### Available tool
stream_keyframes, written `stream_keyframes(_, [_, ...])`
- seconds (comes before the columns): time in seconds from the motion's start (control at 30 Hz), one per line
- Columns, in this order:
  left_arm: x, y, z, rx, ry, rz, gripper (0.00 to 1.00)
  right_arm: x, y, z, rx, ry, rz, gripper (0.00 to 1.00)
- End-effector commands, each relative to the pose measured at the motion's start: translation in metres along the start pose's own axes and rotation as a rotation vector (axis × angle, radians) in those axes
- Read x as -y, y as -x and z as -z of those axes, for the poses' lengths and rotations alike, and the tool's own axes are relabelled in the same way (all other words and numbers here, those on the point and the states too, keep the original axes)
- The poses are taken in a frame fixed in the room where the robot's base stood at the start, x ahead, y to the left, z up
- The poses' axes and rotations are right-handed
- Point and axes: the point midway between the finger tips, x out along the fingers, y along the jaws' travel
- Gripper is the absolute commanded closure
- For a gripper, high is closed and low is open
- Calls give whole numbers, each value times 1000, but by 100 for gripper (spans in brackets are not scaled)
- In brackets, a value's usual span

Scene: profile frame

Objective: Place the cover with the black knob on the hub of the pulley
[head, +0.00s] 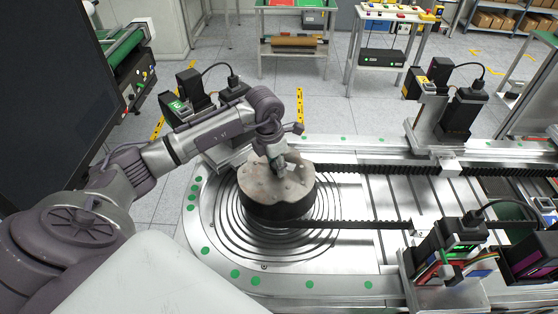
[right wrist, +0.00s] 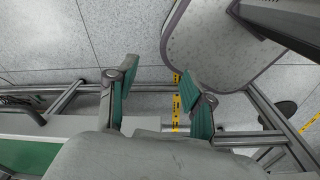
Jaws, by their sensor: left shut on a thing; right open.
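The pulley (head: 255,190) is a thick round drum with a worn beige top and dark sides, on the machine bed in the head view. My left gripper (head: 279,166) points down over the middle of its top. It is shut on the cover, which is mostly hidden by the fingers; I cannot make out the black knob. I cannot tell whether the cover touches the hub, which is also hidden. My right gripper (right wrist: 155,88), with green finger pads, is open and empty in the right wrist view.
A black toothed belt (head: 365,224) runs right from the pulley. The metal bed (head: 212,236) has ring grooves and green dots. Black devices (head: 440,245) stand at the right, and a dark screen (head: 50,90) fills the left. Tables stand behind.

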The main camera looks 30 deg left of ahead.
Motion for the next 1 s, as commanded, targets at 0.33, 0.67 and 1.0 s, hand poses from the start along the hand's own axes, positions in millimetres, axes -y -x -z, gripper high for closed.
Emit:
stream_keyframes(0.33, [-1,-2,-1,8,-29,1,100,0,-10,13,-22,2,0,49])
stream_keyframes(0.67, [-1,-32,4,7,-28,2,100,2,-36,26,-44,1,2,49])
stream_keyframes(1.0, [-1,-55,7,8,-28,2,100,5,-56,4,-12,0,5,49])
